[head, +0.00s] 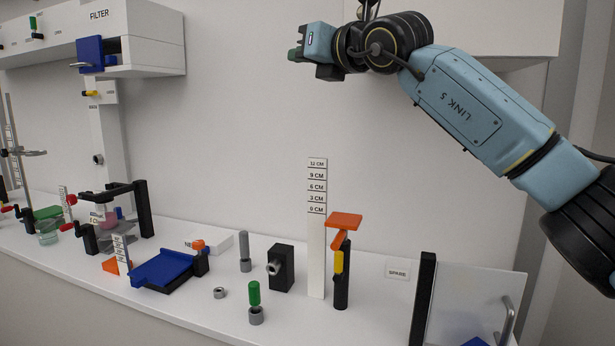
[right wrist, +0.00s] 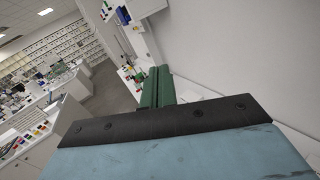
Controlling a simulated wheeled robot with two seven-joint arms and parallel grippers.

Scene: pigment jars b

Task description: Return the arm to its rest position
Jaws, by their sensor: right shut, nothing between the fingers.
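My right arm comes in from the right in the head view, raised high above the bench. Its gripper (head: 296,55) points left, in front of the back wall, well above the things on the bench. Its green fingers are shut with nothing between them. In the right wrist view the green fingers (right wrist: 157,87) lie together beyond the dark gripper edge. My left gripper is not in the head view.
The white bench (head: 210,310) holds a blue plate (head: 160,268), a green-capped piece (head: 254,293), a black block (head: 281,268), a height scale (head: 317,230) and an orange-topped post (head: 344,221). A filter cabinet (head: 150,38) hangs upper left. A clear panel (head: 470,300) stands at right.

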